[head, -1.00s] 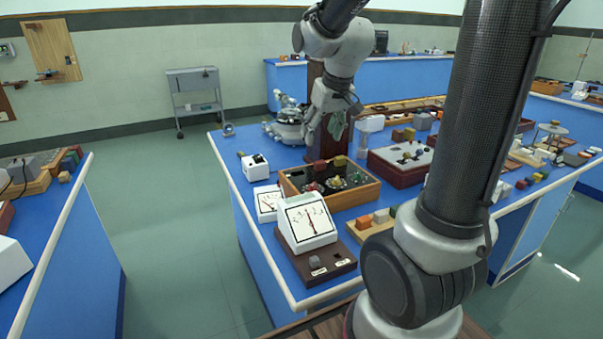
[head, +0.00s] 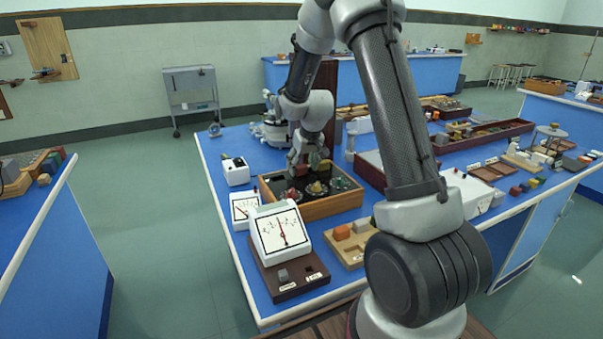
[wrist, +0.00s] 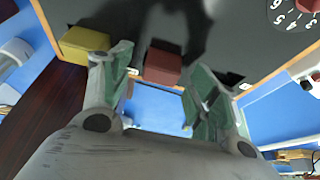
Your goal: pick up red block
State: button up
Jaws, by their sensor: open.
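The red block (wrist: 162,67) lies between the two fingers of my gripper (wrist: 163,72) in the wrist view. My gripper is open, and gaps show on both sides of the block, so it is not clasped. In the head view, the red block (head: 302,170) is at the far side of the wooden-framed instrument box (head: 325,207), just below my gripper (head: 303,160), which partly hides it. A yellow block (wrist: 84,43) sits left of the left finger in the wrist view.
A white meter (head: 281,233) on a dark base stands in front of the box, and a small white device (head: 236,171) stands left. A wooden tray (head: 353,251) holds an orange block (head: 342,233).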

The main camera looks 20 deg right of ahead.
jog(key=shift+w+f, duration=0.15)
jog(key=shift+f, duration=0.1)
jog(key=c, duration=1.1)
jog(key=shift+o, duration=0.2)
jog(key=shift+r, duration=0.1)
